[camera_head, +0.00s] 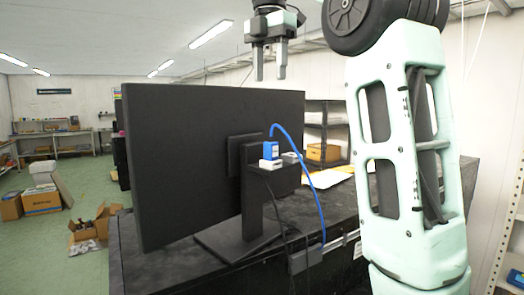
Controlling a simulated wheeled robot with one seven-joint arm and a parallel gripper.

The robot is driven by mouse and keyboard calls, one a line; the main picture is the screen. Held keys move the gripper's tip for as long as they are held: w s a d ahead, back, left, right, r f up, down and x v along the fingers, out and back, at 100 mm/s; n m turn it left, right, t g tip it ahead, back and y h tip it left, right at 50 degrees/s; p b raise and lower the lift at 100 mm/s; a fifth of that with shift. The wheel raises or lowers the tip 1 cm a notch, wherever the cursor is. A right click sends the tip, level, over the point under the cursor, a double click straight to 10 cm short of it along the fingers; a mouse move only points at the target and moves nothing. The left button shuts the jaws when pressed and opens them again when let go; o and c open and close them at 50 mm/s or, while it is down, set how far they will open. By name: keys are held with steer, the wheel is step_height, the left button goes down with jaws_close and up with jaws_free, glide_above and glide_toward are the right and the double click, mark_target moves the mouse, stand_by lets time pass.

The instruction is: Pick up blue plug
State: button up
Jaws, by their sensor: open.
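The blue plug (271,149) stands upright behind the monitor, at its stand. It sits on a small white block (270,164), and a blue cable (308,172) arcs from it down to a grey box. My gripper (270,76) is high above the plug, pointing down. Its two fingers are apart with nothing between them. A clear gap lies between the fingertips and the plug.
A large black monitor (180,150) with its stand (238,240) stands on a dark table (150,270). The grey box (305,259) is at the table's edge. Boxes (42,200) stand on the floor at left.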

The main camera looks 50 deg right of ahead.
steer(key=b, duration=0.7)
glide_above(271, 142)
steer(key=f, duration=0.7)
steer(key=shift+w+f, duration=0.3)
steer(key=shift+s+d+f+p, duration=0.15)
steer(key=shift+f+p, duration=0.35)
steer(key=shift+f, duration=1.85)
steer(key=shift+w+d+f+p, duration=0.1)
steer(key=shift+f+p, duration=0.4)
steer(key=shift+f, duration=1.85)
steer(key=c, duration=1)
